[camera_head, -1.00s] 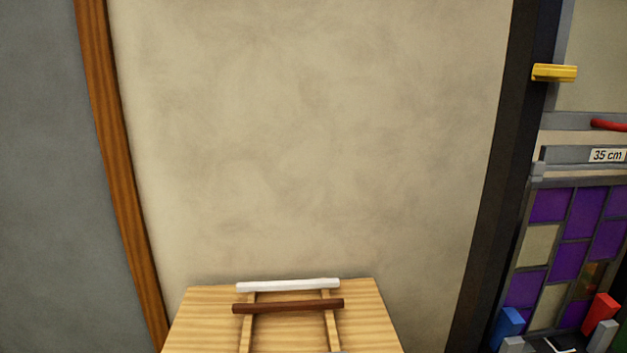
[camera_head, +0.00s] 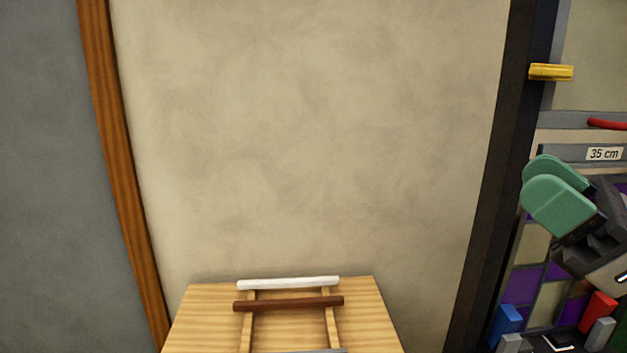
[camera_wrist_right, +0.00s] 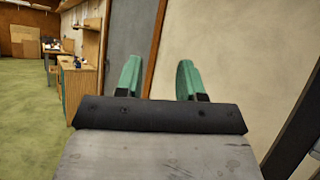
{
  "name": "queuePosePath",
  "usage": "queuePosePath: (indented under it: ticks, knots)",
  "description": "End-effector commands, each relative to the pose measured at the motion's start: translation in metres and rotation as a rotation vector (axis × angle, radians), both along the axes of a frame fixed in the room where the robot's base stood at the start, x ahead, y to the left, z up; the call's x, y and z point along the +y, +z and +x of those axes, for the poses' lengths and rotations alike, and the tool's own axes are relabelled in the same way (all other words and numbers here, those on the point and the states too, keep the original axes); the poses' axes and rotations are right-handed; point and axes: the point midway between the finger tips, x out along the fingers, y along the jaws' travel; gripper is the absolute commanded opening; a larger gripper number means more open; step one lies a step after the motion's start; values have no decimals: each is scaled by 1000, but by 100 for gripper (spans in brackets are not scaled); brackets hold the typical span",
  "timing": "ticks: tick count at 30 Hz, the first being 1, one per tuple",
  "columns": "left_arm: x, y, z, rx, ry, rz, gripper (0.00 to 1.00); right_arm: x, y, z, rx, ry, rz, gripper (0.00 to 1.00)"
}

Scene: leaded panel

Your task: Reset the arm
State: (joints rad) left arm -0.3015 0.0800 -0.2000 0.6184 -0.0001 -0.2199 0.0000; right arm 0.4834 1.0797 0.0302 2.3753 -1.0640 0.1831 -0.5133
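My right gripper (camera_head: 556,192), with green finger pads, is at the right of the head view, in front of the leaded panel (camera_head: 523,285) of purple and cream panes. In the right wrist view my right gripper (camera_wrist_right: 158,78) has its two green fingers well apart, with nothing between them. My left gripper is in neither view.
A wooden table (camera_head: 195,320) with a rack stands at bottom centre. On the rack lie a white bar (camera_head: 288,283) and a brown bar (camera_head: 288,303). A yellow piece (camera_head: 550,72), red block (camera_head: 598,311) and blue block (camera_head: 505,324) are at the right. A wooden cabinet (camera_wrist_right: 83,88) stands left.

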Motion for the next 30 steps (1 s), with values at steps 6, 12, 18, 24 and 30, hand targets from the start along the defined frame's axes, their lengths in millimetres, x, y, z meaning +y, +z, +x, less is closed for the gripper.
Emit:
queuePosePath:
  ticks: [6,12,18,24,30]
  knots:
    - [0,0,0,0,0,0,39,-48,-84,51,519,128,881,38]
    - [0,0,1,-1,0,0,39,-81,-229,69,963,-5,1619,38]
    - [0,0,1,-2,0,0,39,-72,-373,25,1303,-303,2195,38]
    - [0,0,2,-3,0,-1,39,-38,-463,-48,1527,-667,2578,38]
    - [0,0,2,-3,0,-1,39,0,-508,-120,-1393,859,-2339,38]
